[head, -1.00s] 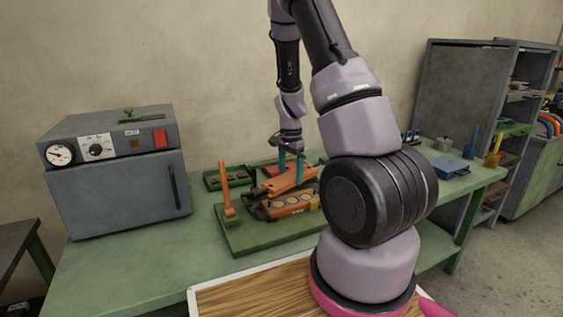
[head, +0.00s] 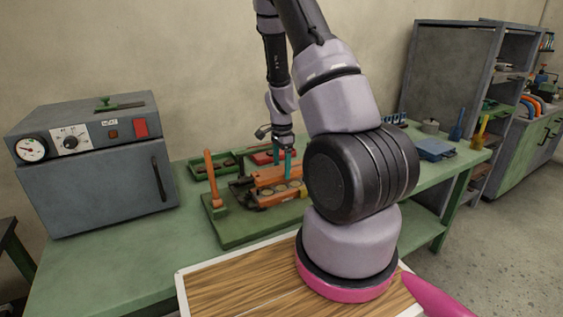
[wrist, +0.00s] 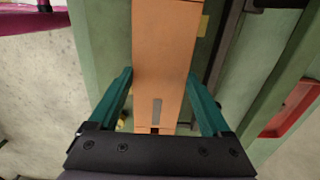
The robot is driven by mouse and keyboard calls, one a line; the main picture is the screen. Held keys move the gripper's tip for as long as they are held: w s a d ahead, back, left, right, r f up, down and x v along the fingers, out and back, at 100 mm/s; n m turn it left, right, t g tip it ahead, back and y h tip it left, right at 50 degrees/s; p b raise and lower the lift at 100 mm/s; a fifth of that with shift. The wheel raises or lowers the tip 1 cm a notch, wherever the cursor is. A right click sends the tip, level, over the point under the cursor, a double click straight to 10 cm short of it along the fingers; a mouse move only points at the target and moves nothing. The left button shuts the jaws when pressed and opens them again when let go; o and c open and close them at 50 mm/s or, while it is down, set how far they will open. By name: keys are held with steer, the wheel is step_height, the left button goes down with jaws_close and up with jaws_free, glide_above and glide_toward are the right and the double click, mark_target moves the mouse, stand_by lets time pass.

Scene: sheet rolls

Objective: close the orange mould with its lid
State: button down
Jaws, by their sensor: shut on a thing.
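The orange lid (head: 268,177) is a long flat bar between the teal fingers of my gripper (head: 283,165). In the wrist view the same lid (wrist: 165,50) runs lengthwise between the fingertips of my gripper (wrist: 160,78), which is shut on it. The orange mould (head: 270,199) lies on a green board, with several round cavities showing along its front. The lid is just behind and above these cavities. I cannot tell whether it touches the mould.
An upright orange handle (head: 211,180) stands at the left of the green board (head: 228,235). A green tray (head: 205,170) and a red piece (head: 262,158) lie behind. A grey oven (head: 95,185) stands left; a blue box (head: 435,149) lies right. The left bench front is clear.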

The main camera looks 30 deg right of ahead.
mark_target(282, 188)
steer(key=shift+f, duration=2.6)
jaws_free()
step_height(282, 188, up, 11)
steer(key=shift+f, duration=0.1)
